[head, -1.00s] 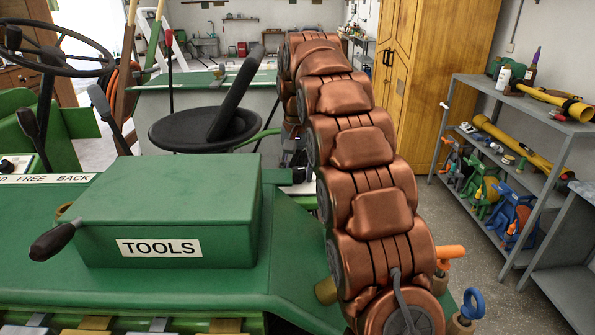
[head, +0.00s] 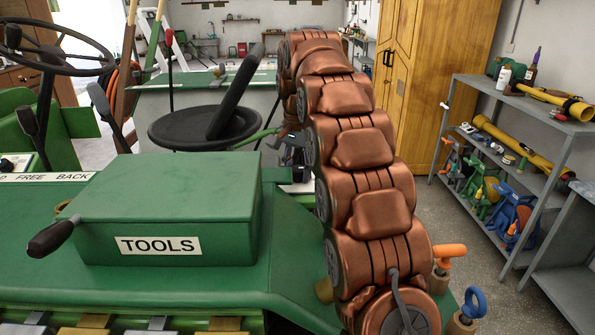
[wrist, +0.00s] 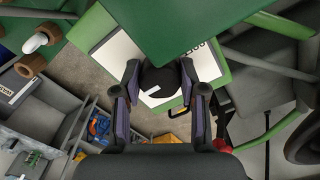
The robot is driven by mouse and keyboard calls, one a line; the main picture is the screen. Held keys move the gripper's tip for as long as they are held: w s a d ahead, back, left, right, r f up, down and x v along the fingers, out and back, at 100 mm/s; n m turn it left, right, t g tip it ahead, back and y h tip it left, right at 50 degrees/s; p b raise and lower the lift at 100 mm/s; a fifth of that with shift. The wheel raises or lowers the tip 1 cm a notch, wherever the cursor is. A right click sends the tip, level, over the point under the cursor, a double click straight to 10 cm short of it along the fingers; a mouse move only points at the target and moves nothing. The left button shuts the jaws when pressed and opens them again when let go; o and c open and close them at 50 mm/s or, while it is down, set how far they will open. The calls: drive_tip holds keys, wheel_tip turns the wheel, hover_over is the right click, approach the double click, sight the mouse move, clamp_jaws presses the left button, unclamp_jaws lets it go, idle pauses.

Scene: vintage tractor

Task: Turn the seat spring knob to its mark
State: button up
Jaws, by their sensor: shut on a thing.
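The seat spring knob (wrist: 161,82) is a dark round knob with a short white pointer line, at the middle of the wrist view. It sits in front of a white label plate (wrist: 205,62) with a green border and dark lettering, partly hidden. The pointer line faces the lower left of the wrist picture. My gripper (wrist: 160,77) is shut on the knob, one finger on each side. In the head view my gripper (head: 292,150) is beside the black tractor seat (head: 190,128), and the knob cannot be made out there. I cannot tell which mark is the target.
A green TOOLS box (head: 165,210) with a crank handle stands on the tractor in front of the seat. A steering wheel (head: 55,45) is at the left. A grey shelf rack (head: 520,140) and a wooden cabinet (head: 440,70) stand to the right, with open floor between.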

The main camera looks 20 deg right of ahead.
drive_tip(key=shift+m, duration=0.3)
drive_tip(key=o, duration=1.1)
drive_tip(key=shift+o, duration=0.2)
